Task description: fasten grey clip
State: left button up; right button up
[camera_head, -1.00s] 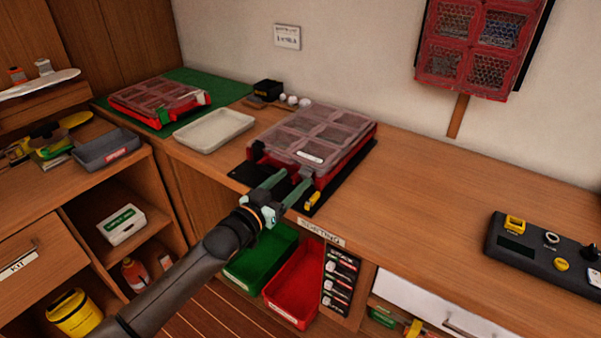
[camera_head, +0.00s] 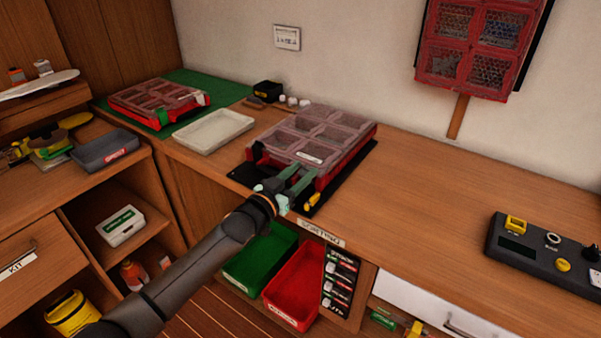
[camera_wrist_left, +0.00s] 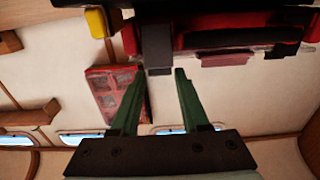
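The red case (camera_head: 343,162) with a clear compartmented lid lies on a black mat at the front of the wooden bench. My left gripper (camera_head: 301,176) is at the case's front edge, its two green fingers apart. In the left wrist view, the fingertips (camera_wrist_left: 161,72) stand either side of a small grey piece, which looks like the grey clip (camera_wrist_left: 158,71). I cannot tell whether they touch it. The fingers largely cover this spot in the head view. A black clip (camera_head: 257,151) sits on the case's front left. My right gripper is not in view.
A yellow piece (camera_head: 313,199) is by the case's front right corner. A pale tray (camera_head: 214,130) and a second red case (camera_head: 190,104) lie to the left. A grey control box (camera_head: 545,262) is at far right. The bench between is clear.

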pick_arm(q)
grip_shut()
jog(key=shift+r+p, duration=0.2)
jog(key=shift+p, duration=0.2)
jog(key=g+p, duration=0.1)
jog(key=p, duration=0.1)
jog(key=w+d+r+g+y+p, duration=0.1)
jog(key=p, duration=0.1)
jog(key=shift+y+p, duration=0.3)
jog(key=shift+p, duration=0.1)
jog(key=shift+w+d+f+g+y+p, duration=0.2)
jog(key=shift+w+f+g+y+p, duration=0.15)
jog(key=shift+g, duration=0.35)
jog(key=shift+o, duration=2)
grip_release()
jog(key=shift+r, duration=0.1)
